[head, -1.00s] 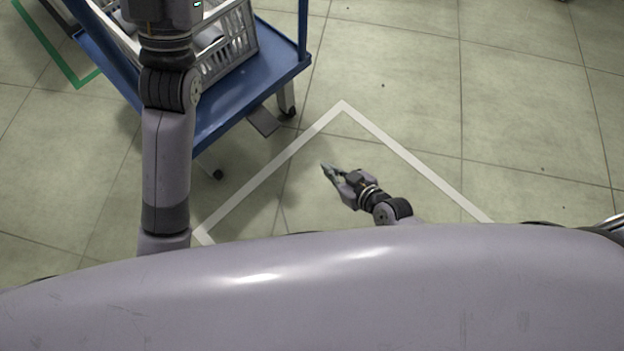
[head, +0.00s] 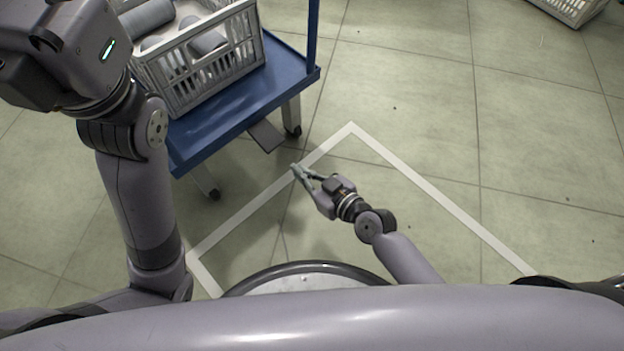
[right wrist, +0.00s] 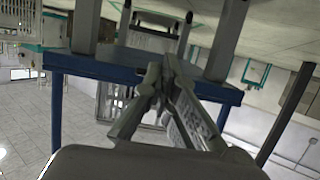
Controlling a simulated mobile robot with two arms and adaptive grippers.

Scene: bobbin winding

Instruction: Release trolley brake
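The blue trolley (head: 222,112) stands at the upper left of the head view. Its grey brake pedal (head: 266,136) sticks out low at the near side, between two castered legs. My right gripper (head: 296,170) is low over the floor, just short of the pedal and apart from it in the picture. Its fingers come together at the tips, with nothing seen between them. In the right wrist view the fingertips (right wrist: 162,66) are close together in front of the trolley's blue edge (right wrist: 80,66), which appears upside down. I cannot make out the pedal there. My left gripper is out of view.
A grey crate (head: 183,92) with several grey bobbins stands on the trolley. A white line (head: 440,204) marks a corner on the tiled floor around my right arm. Another crate (head: 568,8) is at the top right. The floor to the right is clear.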

